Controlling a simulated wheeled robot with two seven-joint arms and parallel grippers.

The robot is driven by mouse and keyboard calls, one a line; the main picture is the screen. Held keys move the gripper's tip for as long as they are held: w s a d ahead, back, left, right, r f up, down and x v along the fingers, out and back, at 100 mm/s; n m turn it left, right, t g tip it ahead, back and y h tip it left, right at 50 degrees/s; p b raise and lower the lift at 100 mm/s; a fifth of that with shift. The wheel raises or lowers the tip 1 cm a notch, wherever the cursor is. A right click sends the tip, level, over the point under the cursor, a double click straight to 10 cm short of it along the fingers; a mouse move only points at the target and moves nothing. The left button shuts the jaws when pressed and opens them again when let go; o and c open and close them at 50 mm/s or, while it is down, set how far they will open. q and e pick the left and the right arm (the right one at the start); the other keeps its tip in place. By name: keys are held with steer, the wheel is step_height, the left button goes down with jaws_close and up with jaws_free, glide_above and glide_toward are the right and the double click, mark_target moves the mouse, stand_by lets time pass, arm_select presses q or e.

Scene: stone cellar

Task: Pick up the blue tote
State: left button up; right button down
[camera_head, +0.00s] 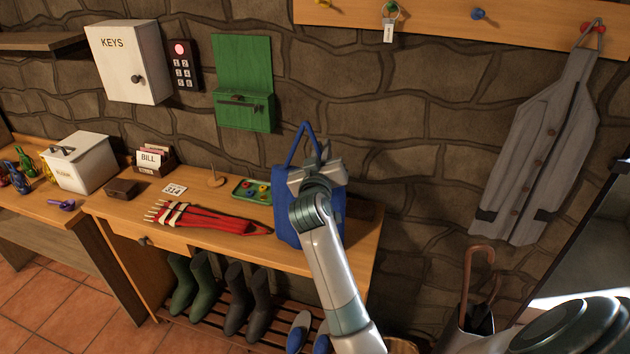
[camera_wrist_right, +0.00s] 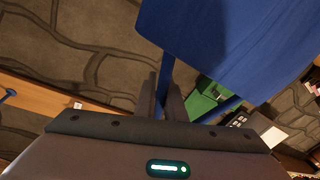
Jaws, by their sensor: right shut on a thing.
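The blue tote (camera_head: 290,215) is upright at the right end of the wooden table, partly hidden behind my right gripper and arm. Its handle loop (camera_head: 298,143) stands up above it. My right gripper (camera_head: 318,163) is at the top of the tote, shut on a handle strap. In the right wrist view the blue strap passes between the fingers of the gripper (camera_wrist_right: 163,95), and the tote's body (camera_wrist_right: 235,45) fills the upper right. I cannot tell whether the tote's bottom touches the table. My left gripper is not in view.
The table (camera_head: 262,259) also bears a red folded umbrella-like bundle (camera_head: 205,219), a small green tray (camera_head: 243,191) and a card holder (camera_head: 153,160). Boots (camera_head: 235,300) stand on the rack below.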

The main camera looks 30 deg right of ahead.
steer(key=shift+r, duration=0.15)
steer(key=s+d+r+b, duration=0.5)
steer(key=s+d+r, duration=0.1)
steer(key=d+r, duration=0.4)
steer(key=shift+r, duration=0.4)
steer(key=shift+s+f, duration=0.1)
steer(key=shift+f, duration=0.05)
stand_by(0.6)
